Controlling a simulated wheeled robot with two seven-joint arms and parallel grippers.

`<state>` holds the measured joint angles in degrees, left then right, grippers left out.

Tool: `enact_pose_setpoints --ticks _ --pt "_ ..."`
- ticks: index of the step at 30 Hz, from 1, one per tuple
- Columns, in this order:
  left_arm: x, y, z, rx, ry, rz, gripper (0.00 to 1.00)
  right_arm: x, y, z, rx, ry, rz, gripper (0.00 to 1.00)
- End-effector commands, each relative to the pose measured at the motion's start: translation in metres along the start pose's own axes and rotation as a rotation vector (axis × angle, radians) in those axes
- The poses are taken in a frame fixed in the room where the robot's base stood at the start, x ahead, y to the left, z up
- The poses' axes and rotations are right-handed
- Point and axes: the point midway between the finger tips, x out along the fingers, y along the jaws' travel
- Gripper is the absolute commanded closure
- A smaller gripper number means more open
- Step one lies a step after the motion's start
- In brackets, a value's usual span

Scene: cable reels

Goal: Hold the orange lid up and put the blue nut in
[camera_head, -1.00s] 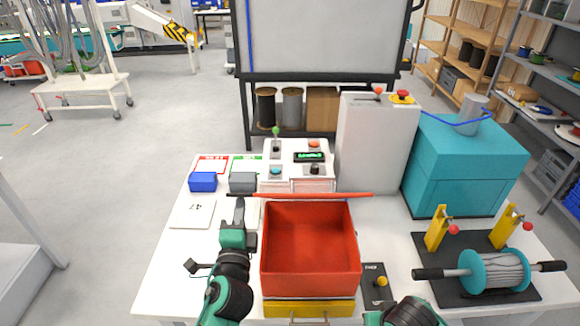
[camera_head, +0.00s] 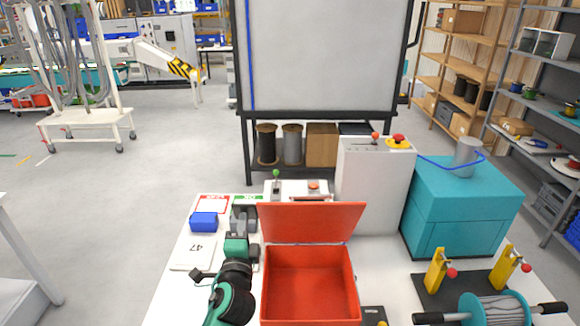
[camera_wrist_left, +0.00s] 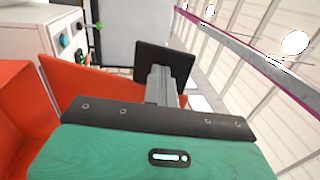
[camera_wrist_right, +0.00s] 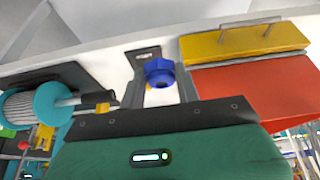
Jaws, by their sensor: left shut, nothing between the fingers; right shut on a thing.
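The red-orange box (camera_head: 310,288) stands open on the table, and its orange lid (camera_head: 312,222) is raised at the back, inner face towards me. The box's inside looks empty where I see it. My left gripper (camera_head: 243,214) is left of the lid; its fingers are shut and empty. In the left wrist view the lid (camera_wrist_left: 85,82) is left of the fingers; I cannot tell whether they touch. In the right wrist view my right gripper (camera_wrist_right: 160,88) is shut on the blue nut (camera_wrist_right: 160,72), beside the box. The head view does not show the right gripper.
A blue bin (camera_head: 204,222) and a card marked 47 (camera_head: 193,252) lie on the left of the table. A white control box (camera_head: 297,189) and a grey cabinet (camera_head: 375,185) stand behind. A cable reel (camera_head: 495,309) is on the right.

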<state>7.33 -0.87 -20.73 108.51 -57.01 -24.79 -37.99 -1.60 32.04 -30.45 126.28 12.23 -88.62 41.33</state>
Motion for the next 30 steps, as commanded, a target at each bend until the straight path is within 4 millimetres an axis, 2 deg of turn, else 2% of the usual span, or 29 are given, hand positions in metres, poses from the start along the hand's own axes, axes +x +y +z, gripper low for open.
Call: enact_pose_setpoints --ticks 12,16,22,29,30 --pt "0.0 -0.001 0.0 0.0 0.0 -0.002 1.0 0.0 0.0 0.0 0.0 0.0 0.0 0.92" --pt "0.0 -0.001 0.0 0.0 0.0 -0.002 1.0 -0.003 -0.004 -0.006 -0.011 0.003 -0.006 0.92" --pt "0.0 -0.001 0.0 0.0 0.0 -0.002 1.0 -0.021 -0.022 -0.038 -0.077 0.008 -0.033 0.92" --pt "0.0 -0.001 0.0 0.0 0.0 -0.001 1.0 -0.056 -0.053 -0.082 -0.19 0.009 -0.079 0.92" --pt "0.0 0.0 0.0 0.0 0.0 -0.001 1.0 -0.048 -0.056 -0.088 -0.244 0.002 -0.101 0.92"
